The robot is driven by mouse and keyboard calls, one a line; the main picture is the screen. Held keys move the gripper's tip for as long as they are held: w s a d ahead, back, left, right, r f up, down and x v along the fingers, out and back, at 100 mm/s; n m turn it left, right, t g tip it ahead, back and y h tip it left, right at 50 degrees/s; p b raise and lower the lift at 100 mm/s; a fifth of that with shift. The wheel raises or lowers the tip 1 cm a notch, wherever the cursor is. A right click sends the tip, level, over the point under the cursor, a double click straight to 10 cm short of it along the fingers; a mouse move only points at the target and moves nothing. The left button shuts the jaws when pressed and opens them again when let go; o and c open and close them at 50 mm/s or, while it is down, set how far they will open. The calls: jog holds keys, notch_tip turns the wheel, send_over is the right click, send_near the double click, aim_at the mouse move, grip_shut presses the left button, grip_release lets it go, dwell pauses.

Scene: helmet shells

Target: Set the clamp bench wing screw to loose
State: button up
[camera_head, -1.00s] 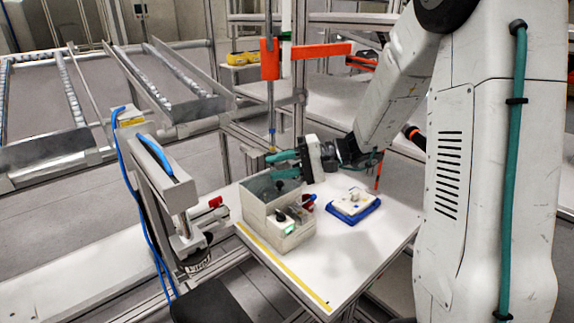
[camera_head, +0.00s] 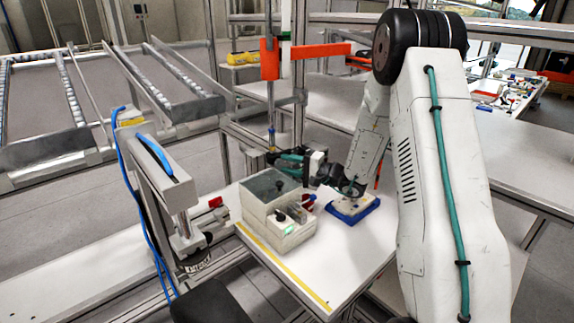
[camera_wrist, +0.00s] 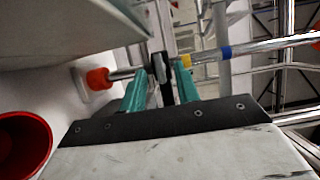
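The white bench (camera_head: 355,265) is in the middle of the head view. I cannot pick out the wing screw for certain in either view. My gripper (camera_head: 282,157) is above the far side of the grey box, pointing left, near the lower end of a hanging metal rod (camera_head: 271,110). In the wrist view, the teal fingers of my gripper (camera_wrist: 168,70) come close together at dark tips. They overlap a metal rod (camera_wrist: 270,46) with yellow and blue bands. Whether they hold anything is unclear. An orange-red knob (camera_wrist: 97,79) shows left of the fingers.
The grey box (camera_head: 268,215) with dark knobs and a green light stands close beside my gripper. A white block on a blue base (camera_head: 353,208) is right of it. A red round container (camera_wrist: 22,140) is at lower left in the wrist view. The bench front is clear.

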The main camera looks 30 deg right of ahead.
jog(key=shift+w+a, duration=0.3)
jog(key=shift+w, duration=0.05)
grip_shut()
jog(key=m+t, duration=0.1)
jog(key=m, duration=0.2)
jog(key=shift+f+m+y, duration=0.15)
jog(key=shift+m+y, duration=0.15)
jog(key=shift+f+m+t, duration=0.1)
jog(key=shift+m+t, duration=0.9)
jog(key=shift+m, duration=1.1)
